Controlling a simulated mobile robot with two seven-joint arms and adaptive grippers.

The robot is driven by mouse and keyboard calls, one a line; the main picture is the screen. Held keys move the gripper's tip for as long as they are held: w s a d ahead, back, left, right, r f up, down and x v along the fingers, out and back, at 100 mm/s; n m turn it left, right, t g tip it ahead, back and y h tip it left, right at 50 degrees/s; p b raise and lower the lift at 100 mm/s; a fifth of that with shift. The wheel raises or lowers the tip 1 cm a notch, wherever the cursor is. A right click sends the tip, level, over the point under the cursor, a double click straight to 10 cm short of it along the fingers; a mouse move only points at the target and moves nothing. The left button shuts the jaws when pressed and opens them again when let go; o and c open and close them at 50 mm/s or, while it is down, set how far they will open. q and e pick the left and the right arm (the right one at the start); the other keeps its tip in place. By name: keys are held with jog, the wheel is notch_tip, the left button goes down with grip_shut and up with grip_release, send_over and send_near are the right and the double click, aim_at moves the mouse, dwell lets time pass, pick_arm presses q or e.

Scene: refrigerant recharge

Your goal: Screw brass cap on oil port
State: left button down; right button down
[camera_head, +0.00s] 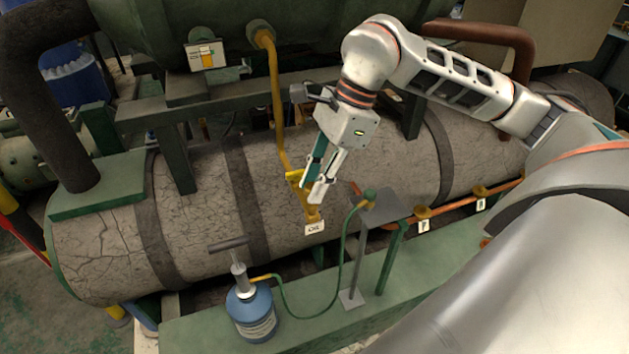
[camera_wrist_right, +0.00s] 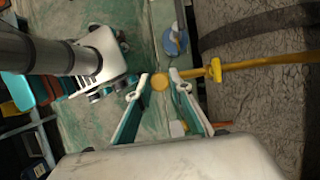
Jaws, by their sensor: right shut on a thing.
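My right gripper (camera_head: 319,192) reaches down in front of the large cracked tank, beside the lower end of the yellow oil pipe. In the right wrist view its fingertips (camera_wrist_right: 160,86) are shut on the round brass cap (camera_wrist_right: 159,82). The cap is hidden by the fingers in the head view. The oil port (camera_head: 313,213) is at the pipe's lower end, above an OIL label (camera_head: 314,229). The yellow pipe (camera_wrist_right: 245,64) runs toward the cap in the wrist view; I cannot tell whether they touch. My left gripper is not in view.
A yellow valve handle (camera_head: 296,179) sits on the pipe close to my fingers. A blue hand-pump bottle (camera_head: 252,312) stands on the green ledge, its green hose (camera_head: 338,290) rising to a small metal stand (camera_head: 384,208). Copper pipework with numbered valves (camera_head: 423,212) lies to the right.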

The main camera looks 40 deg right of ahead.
jog(key=shift+f, duration=0.15)
jog(key=shift+f+b, duration=0.8)
jog(key=shift+f, duration=0.15)
dwell(0.6)
